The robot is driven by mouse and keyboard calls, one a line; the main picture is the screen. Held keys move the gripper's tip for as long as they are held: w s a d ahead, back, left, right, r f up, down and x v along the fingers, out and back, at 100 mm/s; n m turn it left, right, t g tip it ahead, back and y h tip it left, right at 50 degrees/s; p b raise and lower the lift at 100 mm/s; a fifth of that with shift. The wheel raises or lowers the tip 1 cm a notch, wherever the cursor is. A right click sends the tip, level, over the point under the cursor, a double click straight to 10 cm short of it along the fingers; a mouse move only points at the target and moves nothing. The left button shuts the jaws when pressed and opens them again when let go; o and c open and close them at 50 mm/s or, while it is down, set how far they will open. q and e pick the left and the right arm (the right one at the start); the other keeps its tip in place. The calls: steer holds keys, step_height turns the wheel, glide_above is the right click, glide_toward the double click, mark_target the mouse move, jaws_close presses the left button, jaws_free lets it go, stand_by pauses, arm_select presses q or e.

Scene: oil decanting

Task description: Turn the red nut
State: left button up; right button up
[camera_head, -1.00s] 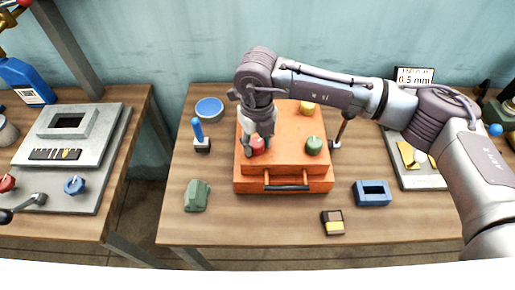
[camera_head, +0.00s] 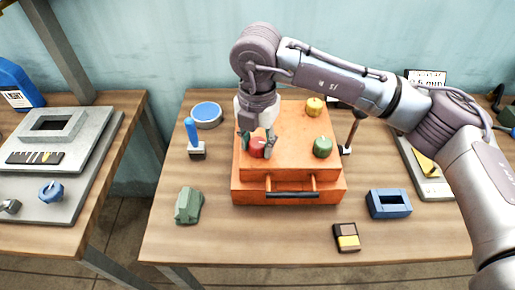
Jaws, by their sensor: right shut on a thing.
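The red nut (camera_head: 257,148) sits on top of the orange box (camera_head: 290,176), near its left front part. My right gripper (camera_head: 257,144) reaches down from above and is shut on the red nut, with a finger at each side. A green nut (camera_head: 322,147) stands to the right on the same box, and a yellow nut (camera_head: 315,106) stands toward its back. My left gripper does not show.
A green block (camera_head: 188,205), a blue-handled tool (camera_head: 193,138) and a blue round dish (camera_head: 207,114) lie left of the box. The table's front middle is clear.

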mark_target(257, 142)
steer(key=shift+m+b, duration=0.95)
steer(key=shift+m, duration=0.55)
steer(key=o, duration=1.1)
steer(key=shift+o, duration=0.2)
steer(key=shift+r, duration=0.2)
step_height(257, 142, up, 12)
steer(key=shift+f, duration=0.2)
